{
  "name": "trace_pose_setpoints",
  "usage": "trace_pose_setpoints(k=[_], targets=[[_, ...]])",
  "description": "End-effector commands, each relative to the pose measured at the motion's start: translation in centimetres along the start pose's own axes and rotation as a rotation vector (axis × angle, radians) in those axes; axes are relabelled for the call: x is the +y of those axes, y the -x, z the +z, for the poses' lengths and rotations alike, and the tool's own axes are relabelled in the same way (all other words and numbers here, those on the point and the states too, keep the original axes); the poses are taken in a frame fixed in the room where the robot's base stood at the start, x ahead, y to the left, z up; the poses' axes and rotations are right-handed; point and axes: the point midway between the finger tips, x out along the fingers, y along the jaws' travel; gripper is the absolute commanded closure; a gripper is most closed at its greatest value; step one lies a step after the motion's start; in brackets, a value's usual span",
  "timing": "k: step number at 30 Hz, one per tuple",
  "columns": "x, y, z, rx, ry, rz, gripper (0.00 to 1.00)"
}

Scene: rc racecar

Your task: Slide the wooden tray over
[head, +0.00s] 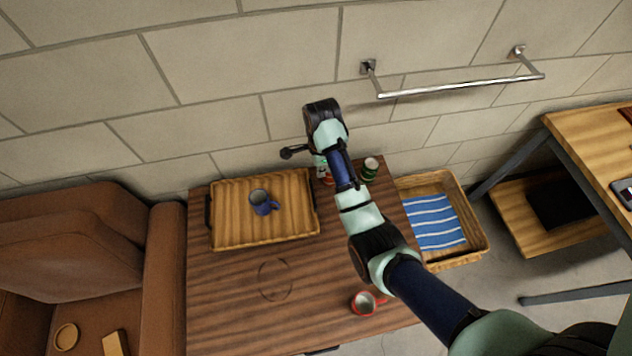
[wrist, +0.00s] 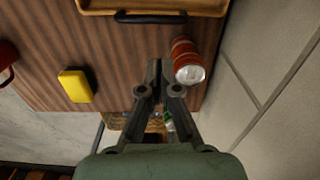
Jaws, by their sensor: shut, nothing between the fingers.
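The wooden tray (head: 232,232) lies on the brown table (head: 225,300), toward its back left, with a blue mug (head: 263,202) standing in it. The near edge of the tray (wrist: 190,6) and its black handle (wrist: 150,17) show at the top of the wrist view. My gripper (wrist: 155,64) is shut and empty, apart from the tray and a little short of that handle. In the head view my arm hides most of the gripper, to the right of the tray.
A red can (wrist: 187,62) stands close beside my fingers. A green can (head: 370,168) stands near the table's back right. A yellow block (wrist: 75,85) and a red mug (head: 363,302) are also on the table. A basket (head: 477,228) with a striped cloth stands right. The wall is behind.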

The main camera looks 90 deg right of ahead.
Motion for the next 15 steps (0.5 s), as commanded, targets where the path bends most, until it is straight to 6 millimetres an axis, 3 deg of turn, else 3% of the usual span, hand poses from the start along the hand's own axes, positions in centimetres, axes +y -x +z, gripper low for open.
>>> trace_pose_setpoints(k=[8,15], targets=[[0.1,-0.7,-0.2,0.0,0.001,0.002,1.0],[0.1,-5.1,-0.2,0.0,0.001,0.003,1.0]])
